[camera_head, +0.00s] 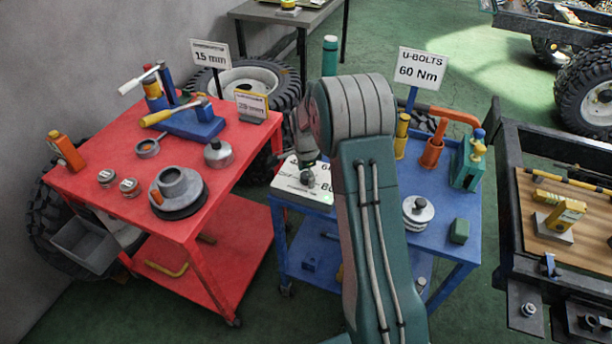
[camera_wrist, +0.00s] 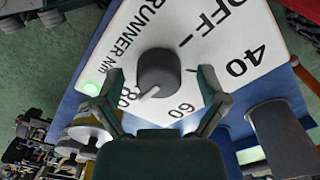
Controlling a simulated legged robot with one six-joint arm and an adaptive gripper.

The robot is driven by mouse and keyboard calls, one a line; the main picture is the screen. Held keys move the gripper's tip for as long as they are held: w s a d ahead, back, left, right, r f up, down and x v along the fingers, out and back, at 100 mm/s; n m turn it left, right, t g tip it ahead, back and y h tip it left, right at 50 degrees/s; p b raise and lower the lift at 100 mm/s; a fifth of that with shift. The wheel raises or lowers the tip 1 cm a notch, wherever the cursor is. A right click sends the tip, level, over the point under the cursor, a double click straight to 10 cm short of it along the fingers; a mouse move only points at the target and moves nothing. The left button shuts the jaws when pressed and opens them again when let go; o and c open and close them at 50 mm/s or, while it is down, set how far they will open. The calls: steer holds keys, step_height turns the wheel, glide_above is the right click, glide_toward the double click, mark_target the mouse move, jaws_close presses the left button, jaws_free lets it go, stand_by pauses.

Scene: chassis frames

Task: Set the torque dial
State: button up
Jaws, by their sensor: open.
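The torque dial is a dark round knob (camera_wrist: 158,72) on a white panel (camera_wrist: 215,22) marked OFF, 40, 60 and 80. Its white pointer line slants to the lower left, toward the 80 mark. In the head view the white dial box (camera_head: 290,196) sits at the left edge of the blue cart, partly hidden by my arm. My gripper (camera_wrist: 160,76) is open, with one finger on each side of the knob and visible gaps to it. In the head view my gripper (camera_head: 308,172) is over the box, small and partly hidden. A sign (camera_head: 418,67) reads "U-BOLTS 60 Nm".
A green light (camera_wrist: 90,89) glows at the panel's left edge. The red cart (camera_head: 110,215) with parts stands left. A dark chassis frame (camera_head: 507,200) stands right.

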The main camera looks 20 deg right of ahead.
mark_target(306, 175)
step_height(306, 175, up, 12)
stand_by(0.6)
stand_by(0.4)
steer(key=s+a+r+n+t, duration=0.1)
steer(key=s+a+r+n, duration=0.25)
steer(key=s+r, duration=0.35)
steer(key=s+a+r+n+t, duration=0.2)
steer(key=s+a+r+n, duration=0.1)
steer(key=s+r+n, duration=0.25)
steer(key=s+a+n+t, duration=0.1)
steer(key=s+n, duration=0.3)
steer(key=s, duration=0.5)
steer(key=s+a+r+n+t, duration=0.1)
steer(key=s+a+n, duration=0.2)
steer(key=s, duration=0.6)
steer(key=shift+s+a+n+t, duration=0.25)
steer(key=shift+a+n+t, duration=0.1)
steer(key=shift+n, duration=0.75)
